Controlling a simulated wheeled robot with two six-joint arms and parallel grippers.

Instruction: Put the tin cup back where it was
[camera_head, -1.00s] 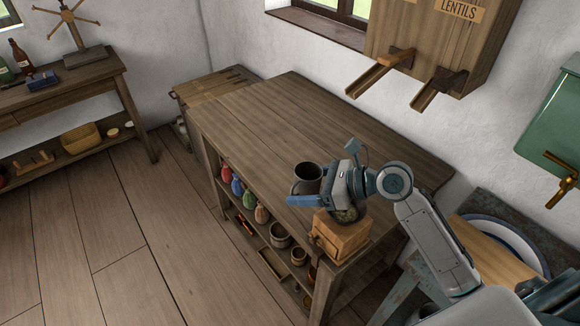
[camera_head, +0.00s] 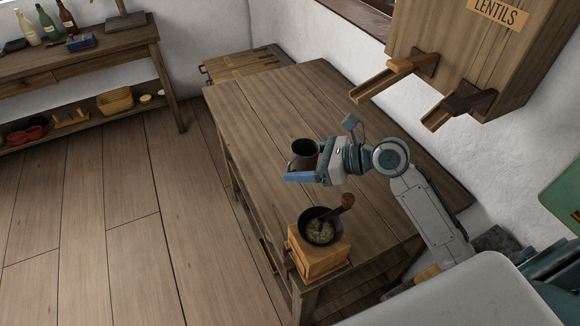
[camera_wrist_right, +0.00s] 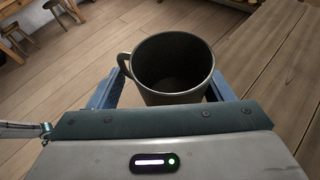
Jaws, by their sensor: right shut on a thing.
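The dark grey tin cup (camera_head: 303,152) is upright in the jaws of my right gripper (camera_head: 302,176), near the left edge of the wooden table (camera_head: 290,100). The wrist view shows the empty-looking cup (camera_wrist_right: 172,66) between the two blue fingers, with its handle to the left. The gripper is shut on the cup. I cannot tell whether the cup's bottom touches the table. My left gripper is not in view.
A wooden box mill (camera_head: 318,262) with a dark bowl (camera_head: 322,228) and crank handle stands at the table's near corner. A lentil dispenser (camera_head: 470,50) with wooden chutes hangs on the right wall. The middle and far tabletop are clear. A side table (camera_head: 85,55) holds bottles.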

